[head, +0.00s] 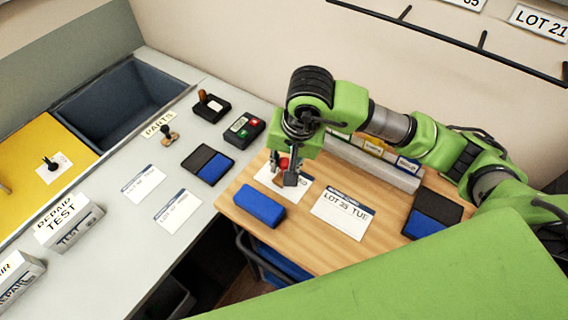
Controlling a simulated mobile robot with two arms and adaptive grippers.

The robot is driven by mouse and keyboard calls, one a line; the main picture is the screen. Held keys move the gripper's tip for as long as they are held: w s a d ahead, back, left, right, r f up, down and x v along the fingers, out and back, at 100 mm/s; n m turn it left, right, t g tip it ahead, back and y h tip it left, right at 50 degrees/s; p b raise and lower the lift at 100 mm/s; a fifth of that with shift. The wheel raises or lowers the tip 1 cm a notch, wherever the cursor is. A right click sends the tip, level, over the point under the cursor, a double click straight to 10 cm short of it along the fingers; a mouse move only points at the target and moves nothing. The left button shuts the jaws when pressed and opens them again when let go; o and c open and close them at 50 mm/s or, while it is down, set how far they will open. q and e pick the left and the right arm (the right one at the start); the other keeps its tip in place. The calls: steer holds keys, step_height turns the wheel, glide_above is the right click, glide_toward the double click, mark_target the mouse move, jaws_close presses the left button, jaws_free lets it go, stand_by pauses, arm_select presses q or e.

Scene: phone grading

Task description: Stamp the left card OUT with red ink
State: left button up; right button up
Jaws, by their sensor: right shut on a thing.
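My right gripper (287,172) reaches down over the wooden board (308,246) and is shut on a small red-topped thing (284,162), which looks like a stamp. It is right over the left card (268,180), a white card with a dark header. The fingers hide part of this card, and I cannot tell whether the stamp touches it or whether it bears a mark. The right card (342,216), reading "LOT 35 TUE", lies to the right. My left gripper is not in view.
A blue block (259,205) lies in front of the left card. A blue pad (430,226) sits at the board's right, and another (208,165) on the grey counter. A brown-handled stamp (210,103), a keyed device (243,129) and two cards (143,184) (178,212) are also there.

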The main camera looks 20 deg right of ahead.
steer(key=shift+s+f, duration=0.15)
stand_by(0.4)
steer(key=shift+w+p+v, duration=0.2)
steer(key=shift+p+v, duration=0.25)
steer(key=shift+v, duration=0.55)
steer(key=shift+w+r+p, duration=0.15)
steer(key=shift+r+p, duration=0.7)
steer(key=shift+r, duration=1.8)
